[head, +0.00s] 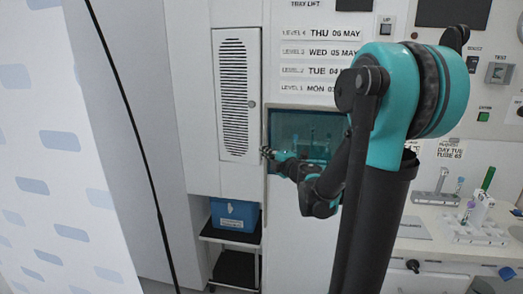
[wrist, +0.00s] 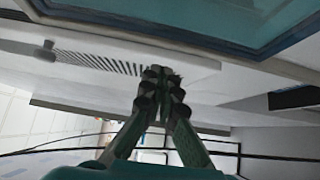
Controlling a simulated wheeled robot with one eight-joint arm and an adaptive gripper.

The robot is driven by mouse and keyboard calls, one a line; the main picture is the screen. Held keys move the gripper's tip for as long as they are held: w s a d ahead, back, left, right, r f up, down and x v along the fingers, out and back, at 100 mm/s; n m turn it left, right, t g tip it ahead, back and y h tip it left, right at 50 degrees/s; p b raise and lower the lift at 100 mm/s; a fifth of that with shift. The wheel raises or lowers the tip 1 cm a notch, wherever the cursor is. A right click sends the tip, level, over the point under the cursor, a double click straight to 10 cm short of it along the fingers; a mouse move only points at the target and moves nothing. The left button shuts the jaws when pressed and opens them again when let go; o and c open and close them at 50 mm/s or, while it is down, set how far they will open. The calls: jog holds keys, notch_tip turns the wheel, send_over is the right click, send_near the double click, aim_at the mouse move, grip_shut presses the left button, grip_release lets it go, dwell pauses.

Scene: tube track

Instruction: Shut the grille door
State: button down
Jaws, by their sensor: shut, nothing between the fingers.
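The grille door (head: 233,95) is a tall white panel with dark slots and a small knob (head: 252,104) near its right edge. In the head view it looks nearly flush with the white cabinet; I cannot tell if a gap remains. My gripper (head: 268,153) is by the door's lower right corner. In the wrist view the slotted door (wrist: 95,61) runs across the upper left, with its knob (wrist: 46,49). My gripper's closed, empty fingertips (wrist: 160,76) overlap the slots' right end. I cannot tell whether they touch the door.
A teal-tinted window (head: 305,135) is right of the door, behind my arm. A blue bin (head: 234,214) sits on a black shelf below the cabinet. A bench (head: 435,222) with tube racks stands at right. A patterned screen (head: 50,150) fills the left side.

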aim_at(256, 129)
jog(key=v, duration=0.9)
jog(key=s+a+r+m+h, duration=0.1)
jog(key=s+a+r+h, duration=0.2)
jog(key=r, duration=0.4)
jog(key=shift+t+y, duration=0.4)
jog(key=shift+y, duration=0.2)
jog(key=x, duration=0.8)
jog(key=d+x, duration=0.1)
jog(key=x, duration=0.3)
jog(key=shift+w+f, duration=0.1)
jog(key=shift+w, duration=0.15)
jog(key=shift+w+d, duration=0.25)
jog(key=shift+w, duration=0.55)
